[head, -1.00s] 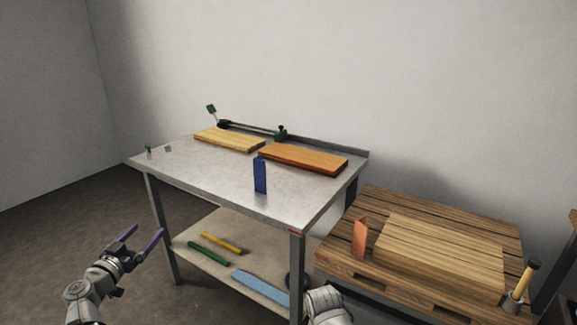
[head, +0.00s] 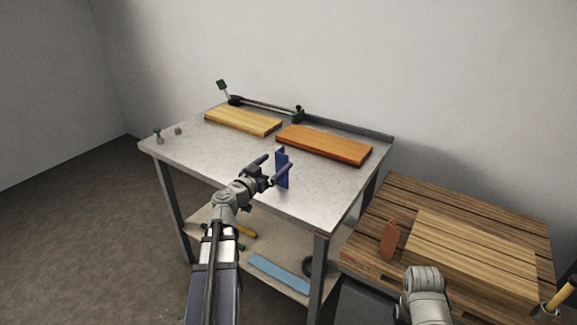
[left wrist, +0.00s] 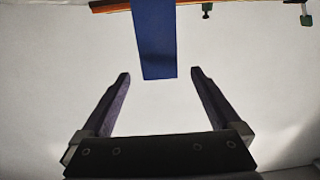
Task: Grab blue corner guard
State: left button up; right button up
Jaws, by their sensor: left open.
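The blue corner guard (head: 282,170) stands upright on the grey metal table near its front edge. My left gripper (head: 270,167) is open, with its purple fingers at the guard's near side in the head view. In the left wrist view the guard (left wrist: 154,40) hangs in from the top, centred between the open fingers (left wrist: 161,78) and just ahead of their tips. No contact shows. The right gripper is out of view; only part of my right arm shows at the bottom of the head view.
The table top (head: 215,160) bears a light board (head: 243,120), an orange-brown board (head: 322,144) and a clamp bar at the back. An orange corner guard (head: 389,240) stands on the wooden pallet (head: 437,208) at right. The table's left half is mostly clear.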

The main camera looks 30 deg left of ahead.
aim_at(282, 156)
pick_arm(q)
jog(key=shift+w+d+r, duration=0.1)
jog(key=shift+w, duration=1.8)
jog(key=shift+w+d+r, duration=0.1)
jog(key=shift+w, duration=1.75)
grip_shut()
